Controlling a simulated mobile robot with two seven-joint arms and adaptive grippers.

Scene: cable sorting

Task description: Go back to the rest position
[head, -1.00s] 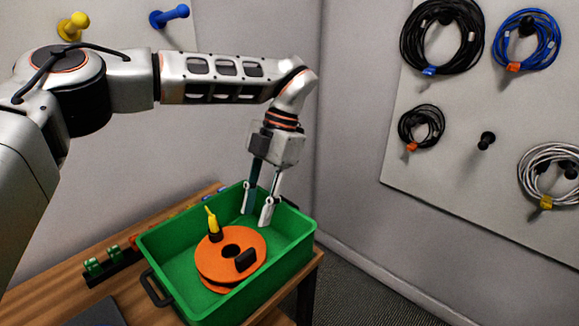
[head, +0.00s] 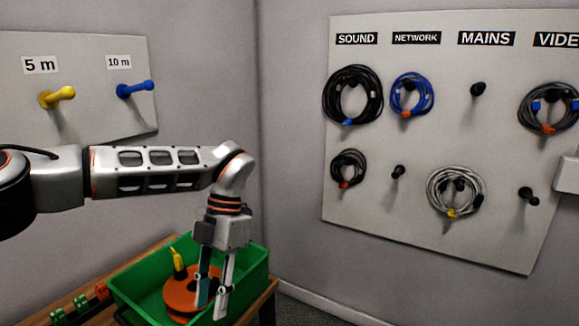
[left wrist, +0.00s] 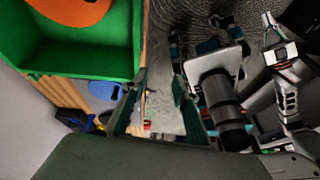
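My left gripper (head: 212,300) points down over the green crate (head: 262,272) in the head view. Its two fingers are apart with nothing between them. In the left wrist view its fingers (left wrist: 155,108) also stand apart and empty. The orange cable reel (head: 180,296) with a yellow plug (head: 178,260) lies in the crate, partly hidden behind the fingers. A pale grey part at the right edge of the head view may be my right arm.
The crate stands on a wooden table (head: 98,318). The right wall board (head: 440,245) holds several coiled cables and bare pegs. The left board has a yellow peg (head: 57,97) and a blue peg (head: 135,89), both empty.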

